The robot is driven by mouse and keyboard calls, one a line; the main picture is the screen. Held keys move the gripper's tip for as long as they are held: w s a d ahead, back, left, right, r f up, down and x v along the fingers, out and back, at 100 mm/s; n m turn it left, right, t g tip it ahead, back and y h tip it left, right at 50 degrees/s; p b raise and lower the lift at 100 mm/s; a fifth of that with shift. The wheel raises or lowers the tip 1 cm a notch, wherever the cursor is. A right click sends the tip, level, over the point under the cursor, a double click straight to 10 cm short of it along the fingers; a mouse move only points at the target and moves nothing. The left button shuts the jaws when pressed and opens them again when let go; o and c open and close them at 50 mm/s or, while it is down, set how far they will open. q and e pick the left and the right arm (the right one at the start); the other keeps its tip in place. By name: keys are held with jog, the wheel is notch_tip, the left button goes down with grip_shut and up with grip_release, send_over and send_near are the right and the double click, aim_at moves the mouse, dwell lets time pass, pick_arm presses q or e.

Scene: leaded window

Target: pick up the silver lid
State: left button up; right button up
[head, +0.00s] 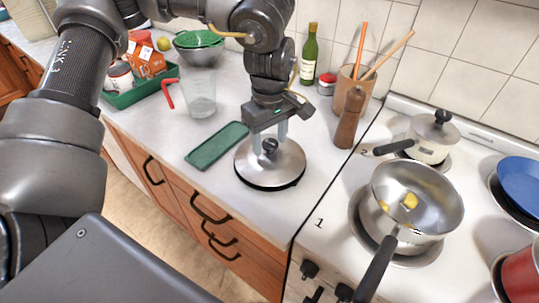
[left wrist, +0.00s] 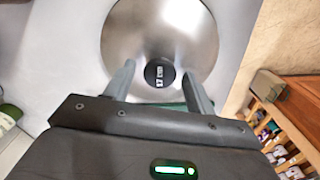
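The silver lid (head: 262,168) lies on the white counter, a round shiny dome with a black knob (head: 269,147) on top. In the left wrist view the lid (left wrist: 150,28) fills the upper middle, with its black knob (left wrist: 159,72) between the fingertips. My left gripper (head: 268,138) points down over the lid; in the left wrist view its fingers (left wrist: 158,85) are apart, one on each side of the knob, with gaps visible. It is open and holds nothing. My right gripper is not in view.
A green board (head: 217,146) lies left of the lid. A wooden pepper mill (head: 349,118) and a utensil crock (head: 353,88) stand to its right. The stove holds an open steel pan (head: 428,185) and a lidded pot (head: 430,150). A glass (head: 201,95) stands behind left.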

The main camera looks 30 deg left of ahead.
pick_arm(q)
grip_shut()
jog(key=shift+r, duration=0.15)
